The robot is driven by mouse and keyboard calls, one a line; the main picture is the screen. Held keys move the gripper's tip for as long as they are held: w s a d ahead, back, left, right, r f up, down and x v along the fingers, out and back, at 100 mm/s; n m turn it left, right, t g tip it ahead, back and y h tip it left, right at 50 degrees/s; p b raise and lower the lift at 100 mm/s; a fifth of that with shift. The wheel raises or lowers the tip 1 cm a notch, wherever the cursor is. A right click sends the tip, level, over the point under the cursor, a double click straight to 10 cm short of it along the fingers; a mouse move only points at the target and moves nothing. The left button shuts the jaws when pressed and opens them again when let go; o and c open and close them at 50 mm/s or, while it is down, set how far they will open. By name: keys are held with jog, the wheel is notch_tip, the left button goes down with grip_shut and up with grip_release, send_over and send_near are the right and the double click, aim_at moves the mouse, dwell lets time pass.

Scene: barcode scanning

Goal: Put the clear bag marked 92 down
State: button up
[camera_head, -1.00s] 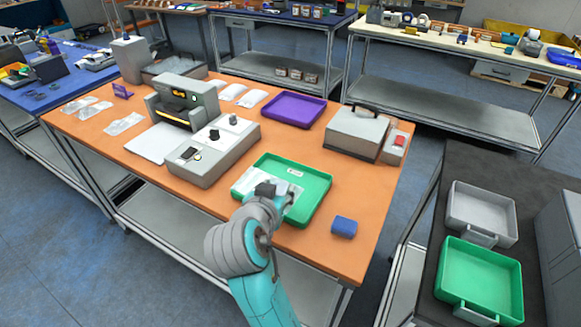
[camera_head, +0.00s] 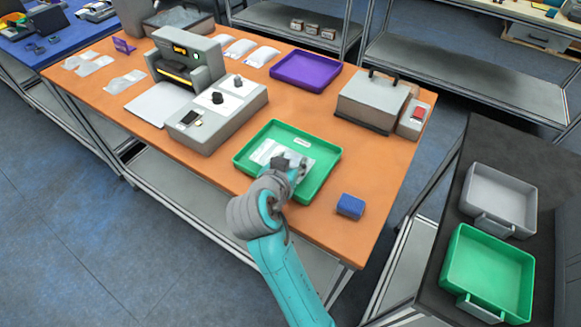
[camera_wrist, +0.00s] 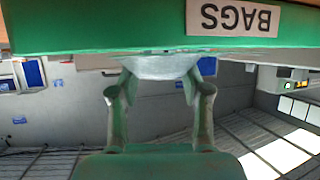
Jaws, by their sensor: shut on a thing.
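A clear, whitish bag (camera_head: 267,151) is at the green tray (camera_head: 328,160) on the orange table. My gripper (camera_head: 291,168) is over the tray, at the bag's near right part. In the wrist view, the two fingertips of my gripper (camera_wrist: 155,80) close on the pale bag (camera_wrist: 165,66), in front of the green tray wall (camera_wrist: 90,30) with its upside-down BAGS label (camera_wrist: 236,17). The number on the bag cannot be read. I cannot tell whether the bag touches the tray floor.
A grey device with knobs (camera_head: 212,110) stands left of the tray. A purple tray (camera_head: 305,72) and a grey box (camera_head: 368,103) are behind it. A small blue block (camera_head: 350,206) lies at the front right. Other white bags (camera_head: 240,47) lie farther back.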

jog(key=shift+f, duration=1.3)
jog(key=o, duration=1.3)
jog(key=shift+f, duration=0.1)
jog(key=shift+s+a+r, duration=0.1)
jog(key=shift+s+r, duration=0.05)
jog(key=shift+r, duration=0.05)
jog(key=v, duration=1.1)
jog(key=shift+s+r, duration=0.2)
jog(key=shift+s, duration=0.1)
